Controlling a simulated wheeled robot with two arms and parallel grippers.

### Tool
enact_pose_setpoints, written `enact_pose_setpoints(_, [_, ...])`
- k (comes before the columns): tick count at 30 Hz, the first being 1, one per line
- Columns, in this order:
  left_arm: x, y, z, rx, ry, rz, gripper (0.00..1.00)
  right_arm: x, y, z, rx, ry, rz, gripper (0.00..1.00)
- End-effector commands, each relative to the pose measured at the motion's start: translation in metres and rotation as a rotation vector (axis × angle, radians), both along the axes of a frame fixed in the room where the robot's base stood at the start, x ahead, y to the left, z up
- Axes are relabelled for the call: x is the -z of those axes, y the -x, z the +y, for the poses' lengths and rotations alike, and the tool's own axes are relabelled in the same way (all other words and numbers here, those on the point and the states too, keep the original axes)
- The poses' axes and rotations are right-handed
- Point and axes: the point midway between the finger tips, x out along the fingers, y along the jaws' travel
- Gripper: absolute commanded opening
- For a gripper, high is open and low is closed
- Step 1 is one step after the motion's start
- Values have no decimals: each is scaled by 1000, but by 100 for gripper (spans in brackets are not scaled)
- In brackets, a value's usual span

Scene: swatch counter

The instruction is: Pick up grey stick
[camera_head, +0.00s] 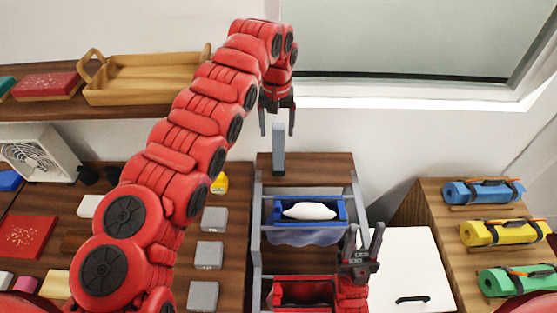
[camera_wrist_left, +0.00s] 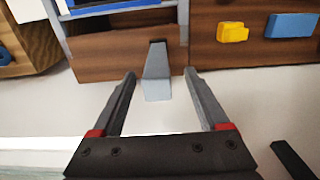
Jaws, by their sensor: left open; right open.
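The grey stick (camera_head: 278,148) stands upright on the wooden top of the rack in the head view. In the left wrist view the grey stick (camera_wrist_left: 156,72) shows between and beyond the fingertips. My left gripper (camera_head: 277,130) points down just above it, its fingers apart on either side of the stick's upper end. In the left wrist view my left gripper (camera_wrist_left: 160,76) is open, with nothing clamped. My right gripper (camera_head: 365,240) is open and empty, pointing up, in front of the rack's right side.
The rack (camera_head: 257,230) holds a blue bin (camera_head: 282,212) with a white item and a red bin (camera_head: 300,291) below. A wooden tray (camera_head: 145,85) stands on the left shelf. Rolled mats, including a blue one (camera_head: 480,192), lie at right. A wall is behind the rack.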

Motion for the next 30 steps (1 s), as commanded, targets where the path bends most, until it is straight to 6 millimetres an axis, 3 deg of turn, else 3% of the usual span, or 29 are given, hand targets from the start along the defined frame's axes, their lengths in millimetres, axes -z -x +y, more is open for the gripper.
enact_pose_setpoints(5, [9,-1,-2,0,-1,6,78,-13,0,0,0,0,0,47])
enact_pose_setpoints(13, [44,-7,-4,-1,-2,8,78,-38,0,0,0,0,0,47])
enact_pose_setpoints(17, [55,-8,-5,1,0,3,78,-40,0,0,0,0,0,47])
enact_pose_setpoints(23, [57,-8,-5,0,0,1,78,-39,0,0,0,0,0,47])
enact_pose_setpoints(30, [57,-8,-5,0,0,1,38,-39,0,0,0,0,0,47])
